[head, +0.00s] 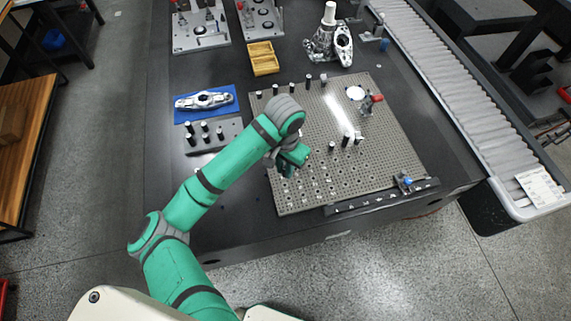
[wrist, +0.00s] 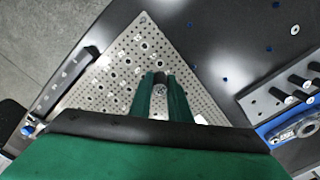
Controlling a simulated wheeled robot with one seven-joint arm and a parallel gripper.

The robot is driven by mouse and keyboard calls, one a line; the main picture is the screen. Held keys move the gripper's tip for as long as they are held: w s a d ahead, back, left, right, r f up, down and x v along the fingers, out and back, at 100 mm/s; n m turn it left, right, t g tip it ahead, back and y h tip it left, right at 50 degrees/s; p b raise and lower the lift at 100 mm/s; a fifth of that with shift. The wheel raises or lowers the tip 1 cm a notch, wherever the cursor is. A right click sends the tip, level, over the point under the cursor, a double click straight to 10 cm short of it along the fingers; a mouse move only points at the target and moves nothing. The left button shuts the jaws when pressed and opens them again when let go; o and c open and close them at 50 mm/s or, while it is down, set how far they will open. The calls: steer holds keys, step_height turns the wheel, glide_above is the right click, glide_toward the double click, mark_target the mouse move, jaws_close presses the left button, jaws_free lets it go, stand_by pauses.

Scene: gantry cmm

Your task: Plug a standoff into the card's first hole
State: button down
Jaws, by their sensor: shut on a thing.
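My gripper (head: 290,162) is over the front left part of the perforated plate (head: 385,150). In the wrist view, my gripper (wrist: 160,92) is shut on a dark standoff (wrist: 160,79), whose end shows between the green fingers. The plate (wrist: 108,72) lies beyond the fingertips there. White-marked holes (head: 318,186) cover the plate's front left area and also show in the wrist view (wrist: 145,45). I cannot tell a separate card or which hole is first. The standoff's lower end and any contact with the plate are unclear.
A grey rack (head: 230,128) holds several standoffs, left of the plate, by a blue mat (head: 228,108) with a metal part. Several posts (head: 308,81) stand along the plate's back edge. A red-topped clamp (head: 368,103) stands at back right. A yellow tray (head: 263,58) lies behind.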

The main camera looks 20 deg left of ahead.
mark_target(284, 169)
steer(key=shift+s+f, duration=0.1)
steer(key=shift+f, duration=2.6)
steer(key=shift+s+f, duration=0.1)
steer(key=shift+f, duration=0.75)
steer(key=c, duration=1.6)
jaws_free()
step_height(284, 169, up, 11)
steer(key=shift+f, duration=0.1)
